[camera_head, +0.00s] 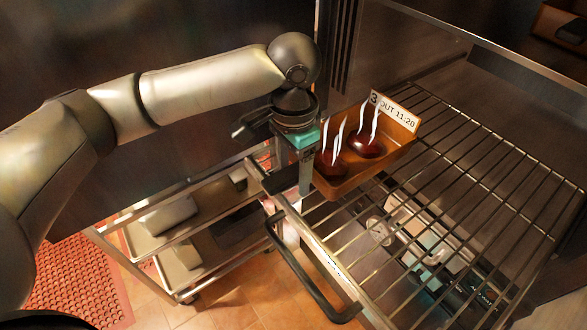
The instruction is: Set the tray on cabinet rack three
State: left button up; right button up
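The tray (345,187) is a shallow orange-brown box with two dark, round, steaming pieces of food (367,145) in it. A label reading "3 OUT 11:20" (394,110) stands at its far end. The tray is over the left part of a wire rack (470,165); whether it touches the bars is unclear. My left gripper (306,178) points down at the tray's left end and appears shut on its wall; one finger shows outside, the other is hidden. My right gripper is not in view.
A metal frame with a dark bar handle (305,285) runs along the rack's front. Pale objects (425,225) lie below the wires. A shelved cart (185,250) with trays stands at the lower left. The rack's right half is clear.

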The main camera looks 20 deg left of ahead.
pick_arm(q)
jog(key=shift+o, duration=0.6)
jog(key=shift+r, duration=0.1)
jog(key=shift+r, duration=0.25)
notch_tip(320, 180, up, 12)
jog(key=shift+f, duration=0.2)
dwell(0.8)
